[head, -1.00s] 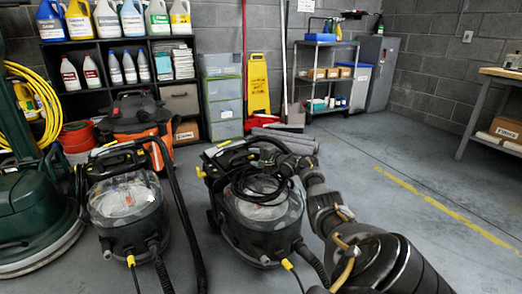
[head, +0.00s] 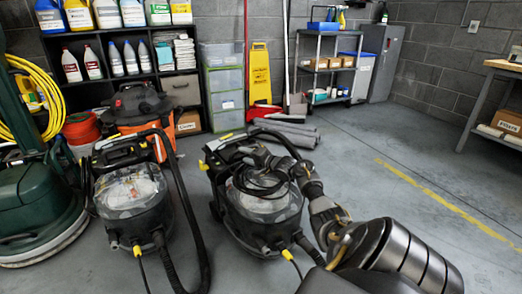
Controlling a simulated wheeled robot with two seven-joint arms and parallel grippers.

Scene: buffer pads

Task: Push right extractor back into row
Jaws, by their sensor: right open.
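The right extractor (head: 262,208), black with a clear domed tank and yellow clips, stands upright on the grey floor in the middle. The left extractor (head: 131,196), of the same kind, stands to its left with a floor gap between them. My right gripper (head: 264,160) is open at the upper back of the right extractor, by its handle and coiled black cord. The dark fingers blend with the machine, so I cannot tell whether they touch it. My left gripper is not in view.
A green floor machine (head: 38,205) stands at far left. An orange-and-black vacuum (head: 143,110) stands behind the left extractor. Grey rolls (head: 286,132) lie behind the right extractor. Hoses and cords trail in front. Floor right of my arm, around the yellow line (head: 440,205), is clear.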

